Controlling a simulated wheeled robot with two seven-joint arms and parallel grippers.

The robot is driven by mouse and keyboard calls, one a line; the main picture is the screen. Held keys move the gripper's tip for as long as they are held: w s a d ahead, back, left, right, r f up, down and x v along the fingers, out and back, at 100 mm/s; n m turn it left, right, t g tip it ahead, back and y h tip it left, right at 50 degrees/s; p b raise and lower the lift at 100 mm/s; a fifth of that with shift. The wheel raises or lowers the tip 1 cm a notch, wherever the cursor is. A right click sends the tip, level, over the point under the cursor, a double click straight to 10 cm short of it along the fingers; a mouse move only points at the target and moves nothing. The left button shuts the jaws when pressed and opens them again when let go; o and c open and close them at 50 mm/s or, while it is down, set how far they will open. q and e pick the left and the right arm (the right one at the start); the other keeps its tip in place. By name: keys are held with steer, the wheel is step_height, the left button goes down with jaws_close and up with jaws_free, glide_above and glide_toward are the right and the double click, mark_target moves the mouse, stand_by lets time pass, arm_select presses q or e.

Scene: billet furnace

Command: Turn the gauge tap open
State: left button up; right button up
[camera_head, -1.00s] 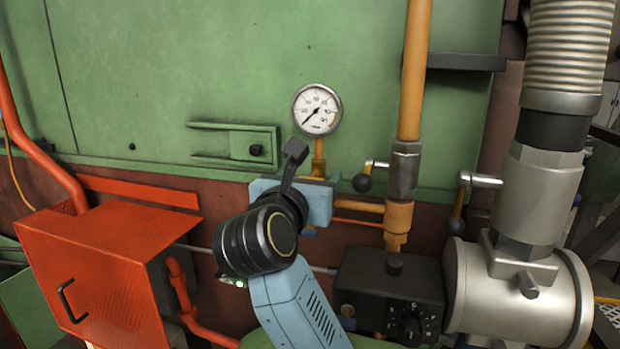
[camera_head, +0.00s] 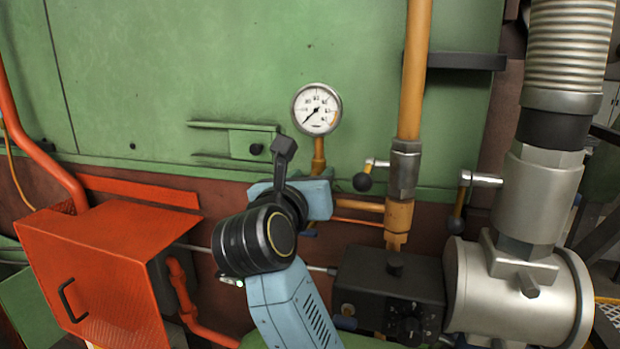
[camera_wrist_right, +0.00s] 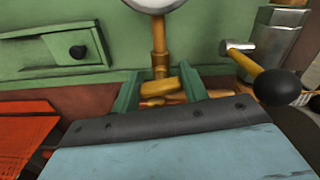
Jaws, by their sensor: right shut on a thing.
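The pressure gauge (camera_head: 317,109) has a white round dial, and its needle points to the lower left. A brass stem (camera_head: 319,153) runs down from it. The gauge tap (camera_wrist_right: 161,88) is a yellow handle at the foot of the stem in the right wrist view. My right gripper (camera_wrist_right: 160,93) has its green fingers on either side of the tap and is shut on it. In the head view the right gripper's blue body (camera_head: 318,198) hides the tap and the fingertips. My left gripper is in neither view.
A yellow pipe (camera_head: 414,75) with a black-knobbed lever (camera_head: 363,182) stands right of the gauge. A black control box (camera_head: 370,285) is below. An orange box (camera_head: 90,265) is at the left, and a large grey metal valve body (camera_head: 520,295) at the right.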

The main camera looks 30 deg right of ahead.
steer(key=n, duration=0.3)
steer(key=shift+f+n, duration=0.1)
steer(key=shift+n, duration=0.2)
steer(key=n, duration=0.4)
steer(key=shift+w+a+n, duration=0.1)
steer(key=shift+n, duration=0.2)
steer(key=n, duration=0.4)
steer(key=shift+f, duration=0.15)
steer(key=shift+n, duration=1.8)
steer(key=shift+f+n, duration=0.1)
steer(key=shift+n, duration=0.2)
steer(key=o, duration=1)
